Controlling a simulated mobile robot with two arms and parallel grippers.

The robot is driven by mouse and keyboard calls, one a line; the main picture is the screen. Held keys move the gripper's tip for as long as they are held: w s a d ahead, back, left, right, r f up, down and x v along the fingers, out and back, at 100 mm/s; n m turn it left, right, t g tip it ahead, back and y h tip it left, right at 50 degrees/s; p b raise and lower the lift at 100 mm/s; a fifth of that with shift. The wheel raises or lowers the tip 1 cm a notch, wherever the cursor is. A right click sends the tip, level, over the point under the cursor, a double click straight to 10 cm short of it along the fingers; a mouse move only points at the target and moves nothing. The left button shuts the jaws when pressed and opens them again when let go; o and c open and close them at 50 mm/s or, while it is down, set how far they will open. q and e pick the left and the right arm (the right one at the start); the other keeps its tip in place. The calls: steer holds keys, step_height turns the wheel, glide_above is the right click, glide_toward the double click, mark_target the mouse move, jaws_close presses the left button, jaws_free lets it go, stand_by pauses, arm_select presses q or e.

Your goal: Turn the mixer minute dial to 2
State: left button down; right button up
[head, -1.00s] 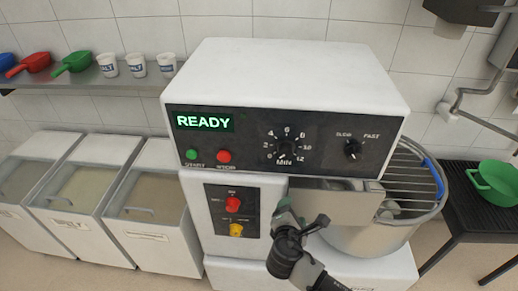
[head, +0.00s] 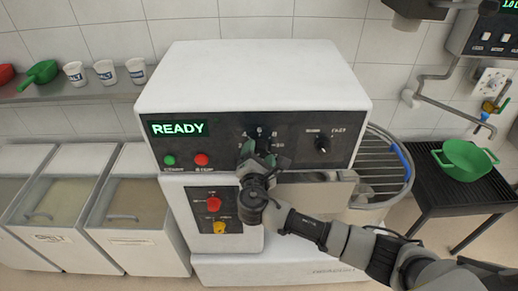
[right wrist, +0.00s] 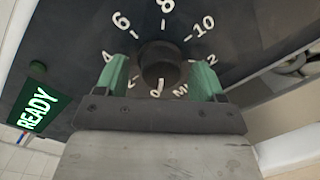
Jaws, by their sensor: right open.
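The mixer (head: 250,85) is white with a black control panel, and its display (head: 178,128) reads READY. The minute dial (right wrist: 160,66) is a black round knob in a ring of white numbers, seen in the right wrist view. My right gripper (right wrist: 160,78) is open, with one green fingertip on each side of the dial. I cannot tell whether the fingertips touch it. In the head view my right gripper (head: 258,155) covers the dial and most of its lower numbers. My left gripper is not in view.
A speed knob (head: 321,144) sits right of the dial. Green (head: 169,160) and red (head: 201,159) buttons lie to its left, with red (head: 214,202) and yellow (head: 219,228) knobs below. The steel bowl with its wire guard (head: 385,165) is at the right.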

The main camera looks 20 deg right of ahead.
steer(key=shift+w+d, duration=0.15)
steer(key=shift+w, duration=0.25)
steer(key=shift+c, duration=0.5)
steer(key=shift+f, duration=0.1)
steer(key=c, duration=0.7)
